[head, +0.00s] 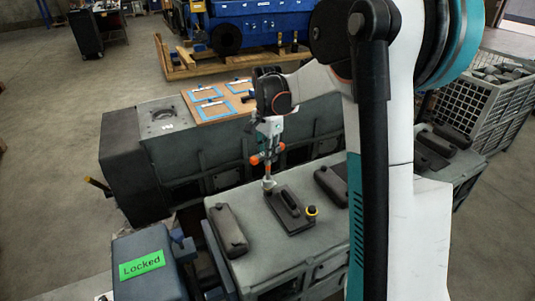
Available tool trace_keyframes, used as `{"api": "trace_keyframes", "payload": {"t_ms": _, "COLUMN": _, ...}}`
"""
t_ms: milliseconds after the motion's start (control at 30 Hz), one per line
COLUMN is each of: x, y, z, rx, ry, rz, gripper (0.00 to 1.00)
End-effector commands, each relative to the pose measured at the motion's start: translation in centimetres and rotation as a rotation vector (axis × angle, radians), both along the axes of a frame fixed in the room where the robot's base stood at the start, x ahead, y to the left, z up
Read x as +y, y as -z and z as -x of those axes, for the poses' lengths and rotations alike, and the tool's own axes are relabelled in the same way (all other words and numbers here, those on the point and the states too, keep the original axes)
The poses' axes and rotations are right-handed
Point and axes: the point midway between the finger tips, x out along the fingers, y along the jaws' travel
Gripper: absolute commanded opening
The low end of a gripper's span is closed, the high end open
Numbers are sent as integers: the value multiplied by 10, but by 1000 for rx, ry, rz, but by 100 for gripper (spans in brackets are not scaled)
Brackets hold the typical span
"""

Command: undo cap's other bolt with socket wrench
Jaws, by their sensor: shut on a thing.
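The cap looks like a dark plate with a raised handle-like ridge (289,204), lying on the grey top of the machine block. My gripper (267,150) hangs above the cap's far left side, shut on a socket wrench (268,175) that points down. The wrench's lower end is at or just above the cap's far left corner; I cannot tell whether it touches a bolt there. A small dark piece with a yellow ring (312,211) stands at the cap's right side, apart from the wrench. Any bolt under the wrench is hidden.
Similar dark covers sit left (228,228) and right (331,186) of the cap. A green "Locked" label (142,264) is on a dark box at front left. Behind, a board with blue frames (220,98) lies on another block. A mesh crate (491,103) stands at right.

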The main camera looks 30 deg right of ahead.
Motion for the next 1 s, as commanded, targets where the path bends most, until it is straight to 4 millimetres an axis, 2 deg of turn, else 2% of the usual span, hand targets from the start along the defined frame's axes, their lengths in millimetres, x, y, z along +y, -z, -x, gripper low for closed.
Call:
{"api": "trace_keyframes", "payload": {"t_ms": 267, "x": 0, "y": -3, "z": 0, "rx": 0, "ry": 1, "rz": 0, "gripper": 0}}
{"api": "trace_keyframes", "payload": {"t_ms": 800, "x": 0, "y": -32, "z": 0, "rx": 0, "ry": 1, "rz": 0, "gripper": 0}}
{"api": "trace_keyframes", "payload": {"t_ms": 1000, "x": 0, "y": -36, "z": 0, "rx": 0, "ry": 1, "rz": 0, "gripper": 0}}
